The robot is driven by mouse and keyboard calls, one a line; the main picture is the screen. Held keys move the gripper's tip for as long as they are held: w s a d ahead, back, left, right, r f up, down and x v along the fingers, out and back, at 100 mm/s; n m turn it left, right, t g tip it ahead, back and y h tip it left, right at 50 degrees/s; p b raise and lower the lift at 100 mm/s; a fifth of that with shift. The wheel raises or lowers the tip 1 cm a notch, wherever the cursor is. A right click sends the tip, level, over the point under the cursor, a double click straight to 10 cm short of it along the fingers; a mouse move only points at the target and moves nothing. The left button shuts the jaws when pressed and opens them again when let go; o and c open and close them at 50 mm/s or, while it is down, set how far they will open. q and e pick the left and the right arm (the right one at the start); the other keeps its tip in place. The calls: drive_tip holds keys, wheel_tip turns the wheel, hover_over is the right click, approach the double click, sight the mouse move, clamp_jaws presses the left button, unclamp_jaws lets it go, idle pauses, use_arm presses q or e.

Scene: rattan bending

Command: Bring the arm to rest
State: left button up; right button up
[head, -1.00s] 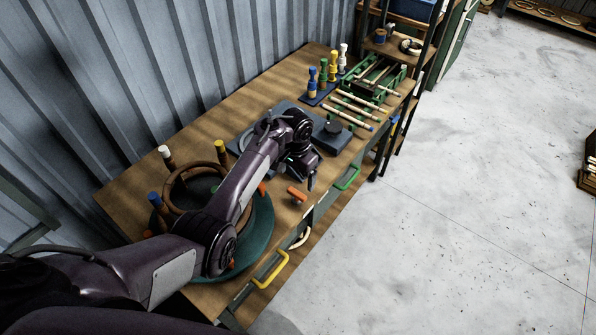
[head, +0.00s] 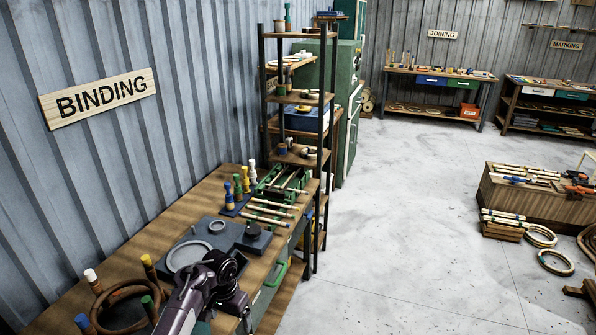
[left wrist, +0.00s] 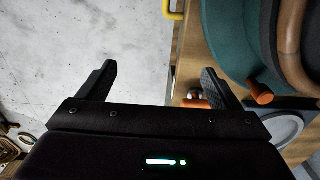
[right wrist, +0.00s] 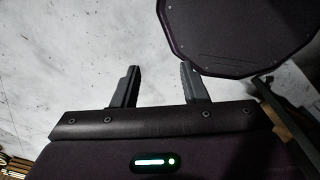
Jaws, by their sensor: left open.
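My left arm comes in at the bottom of the head view. One finger is over the pale floor, the other over the table edge. My right gripper is not in the head view. In the right wrist view the right gripper (right wrist: 160,85) has its fingers apart and empty above the floor.
A bent rattan ring (head: 118,292) stands among coloured pegs at the table's near end. A grey fixture (head: 190,254), a green tray (head: 290,182) and rattan sticks (head: 268,212) lie beyond. A shelf rack (head: 323,130) stands at the far end. The floor (head: 400,230) to the right is open.

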use_arm(q)
drive_tip(key=s+a+n+t, duration=0.1)
drive_tip(key=s+a+t, duration=0.1)
drive_tip(key=s, duration=1.2)
drive_tip(key=s+r+n+t, duration=0.1)
drive_tip(key=s+r+t, duration=0.1)
drive_tip(key=s+r, duration=1.15)
wheel_tip(320, 180, down, 36)
drive_tip(key=s+g+b, duration=0.2)
drive_tip(key=s+b, duration=0.1)
drive_tip(key=b, duration=0.3)
drive_tip(key=s+a+f+b, duration=0.1)
drive_tip(key=s+f+b, duration=0.1)
drive_tip(key=s+f, duration=0.8)
drive_tip(key=s+a+f+g+b, duration=0.1)
drive_tip(key=s+f+b, duration=0.1)
drive_tip(key=s+f, duration=0.8)
wheel_tip(320, 180, down, 5)
drive_tip(key=shift+a+r, duration=0.2)
drive_tip(key=shift+a, duration=0.2)
use_arm(e)
wheel_tip(320, 180, down, 10)
drive_tip(key=w, duration=0.2)
drive_tip(key=shift+w+a, duration=0.3)
drive_tip(key=shift+a, duration=0.05)
